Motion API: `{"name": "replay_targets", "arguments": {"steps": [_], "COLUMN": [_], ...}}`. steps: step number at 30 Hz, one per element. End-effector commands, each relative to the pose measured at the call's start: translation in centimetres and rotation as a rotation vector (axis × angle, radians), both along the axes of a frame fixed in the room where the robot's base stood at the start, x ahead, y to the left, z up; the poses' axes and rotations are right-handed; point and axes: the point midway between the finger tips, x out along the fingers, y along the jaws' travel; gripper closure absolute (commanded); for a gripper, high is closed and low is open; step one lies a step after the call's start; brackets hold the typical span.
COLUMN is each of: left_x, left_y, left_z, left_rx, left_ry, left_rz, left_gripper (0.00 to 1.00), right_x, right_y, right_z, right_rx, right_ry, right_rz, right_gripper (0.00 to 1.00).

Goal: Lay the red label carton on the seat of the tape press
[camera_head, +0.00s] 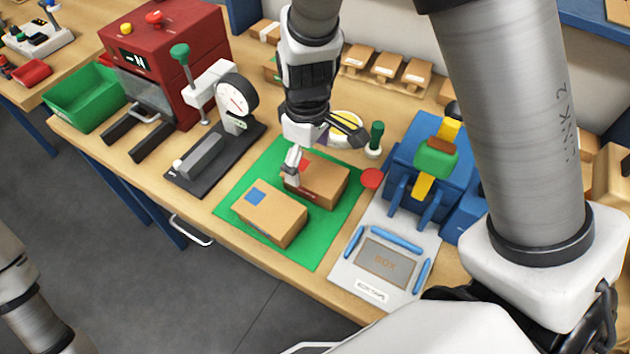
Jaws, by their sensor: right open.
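The red label carton (322,184) lies on the green mat (334,242); part of its red label shows beside a gripper finger. My right gripper (322,150) is open, pointing down at this carton. One finger is at the carton's near left side and the other is behind it; I cannot tell whether they touch it. A carton with a blue label (271,217) lies in front on the same mat. The tape press (428,168) is blue, with a grey seat (384,262) marked BOX between blue rails. The seat is empty. My left gripper is out of view.
A black-based press with a dial (233,98) stands left of the mat. A red machine (165,60) and a green bin (86,97) are farther left. A green-handled stamp (375,138) and a red disc (372,178) sit between mat and tape press. Small cartons (387,67) line the back.

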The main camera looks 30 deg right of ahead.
Motion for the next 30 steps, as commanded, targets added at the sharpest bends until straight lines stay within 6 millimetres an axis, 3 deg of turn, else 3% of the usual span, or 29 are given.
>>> {"name": "replay_targets", "arguments": {"steps": [6, 13, 14, 18, 30], "left_x": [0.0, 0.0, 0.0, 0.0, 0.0], "left_y": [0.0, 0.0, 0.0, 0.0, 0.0], "left_z": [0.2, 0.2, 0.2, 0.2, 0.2], "left_rx": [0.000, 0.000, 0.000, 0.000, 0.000], "left_ry": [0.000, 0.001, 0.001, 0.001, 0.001], "left_rz": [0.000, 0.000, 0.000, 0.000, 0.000], "left_gripper": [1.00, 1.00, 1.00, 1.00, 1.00], "right_x": [0.1, 0.2, 0.2, 0.2, 0.2], "right_y": [0.2, 0.2, 0.2, 0.2, 0.2], "right_z": [-3.7, -4.1, -4.1, -4.1, -4.0], "right_rx": [-0.001, 0.000, 0.000, 0.000, 0.000], "right_ry": [0.003, 0.000, 0.000, 0.000, 0.000], "right_rz": [0.000, -0.001, -0.001, -0.001, -0.001], "right_gripper": [0.00, 0.00, 0.07, 0.57, 0.64]}}
